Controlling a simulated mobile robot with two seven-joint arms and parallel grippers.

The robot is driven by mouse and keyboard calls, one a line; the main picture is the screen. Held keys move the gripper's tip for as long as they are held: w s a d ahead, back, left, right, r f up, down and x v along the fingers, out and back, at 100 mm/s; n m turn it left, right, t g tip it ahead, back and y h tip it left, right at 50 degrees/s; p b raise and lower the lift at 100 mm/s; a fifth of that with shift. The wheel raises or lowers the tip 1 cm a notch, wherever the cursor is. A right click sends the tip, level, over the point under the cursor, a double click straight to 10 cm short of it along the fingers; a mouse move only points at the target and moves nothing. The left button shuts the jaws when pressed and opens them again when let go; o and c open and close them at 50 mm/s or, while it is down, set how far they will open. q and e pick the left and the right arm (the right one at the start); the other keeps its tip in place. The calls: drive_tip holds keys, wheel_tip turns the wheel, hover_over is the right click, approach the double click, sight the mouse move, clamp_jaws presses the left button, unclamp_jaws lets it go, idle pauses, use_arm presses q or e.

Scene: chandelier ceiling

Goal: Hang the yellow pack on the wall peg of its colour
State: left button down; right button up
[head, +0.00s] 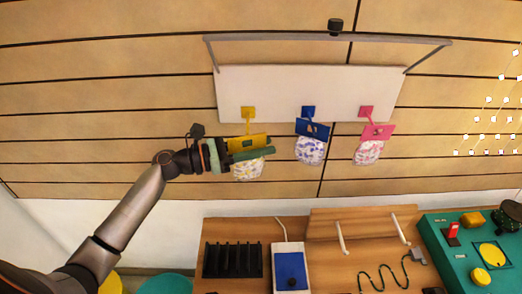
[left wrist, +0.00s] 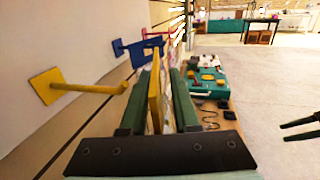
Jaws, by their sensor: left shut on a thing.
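The yellow pack has a yellow header card (head: 240,142) with a hole and a speckled clear bag (head: 247,169) below. My left gripper (head: 250,154) is shut on it, just below the yellow peg (head: 248,118) on the white wall board. In the left wrist view the card (left wrist: 153,95) stands edge-on between the green fingers (left wrist: 162,95). The yellow peg (left wrist: 90,88) sticks out to the left of the card; its tip looks apart from it. The hole is hidden there. Two dark, spaced prongs (left wrist: 302,129) at the right edge look like my open right gripper.
A blue pack (head: 311,148) and a pink pack (head: 369,151) hang on their pegs to the right. A grey rail (head: 330,38) runs above the white board (head: 285,85). Below is a wooden bench (head: 330,260) with a black rack (head: 232,260) and a teal console (head: 450,262).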

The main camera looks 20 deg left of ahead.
use_arm(q)
drive_tip(key=shift+w+a+f+b, duration=0.1)
drive_tip(key=shift+w+a+b, duration=0.15)
drive_tip(key=shift+w, duration=0.25)
drive_tip(key=shift+w+a+b, duration=0.15)
drive_tip(key=shift+w+a, duration=0.05)
drive_tip(key=shift+w, duration=0.25)
drive_tip(key=w+b, duration=0.1)
drive_tip(key=w+a+b, duration=0.1)
drive_tip(key=w+a+f+b, duration=0.1)
drive_tip(key=w, duration=0.1)
drive_tip(key=shift+w, duration=0.1)
idle(0.5)
drive_tip(key=c, duration=0.6)
unclamp_jaws()
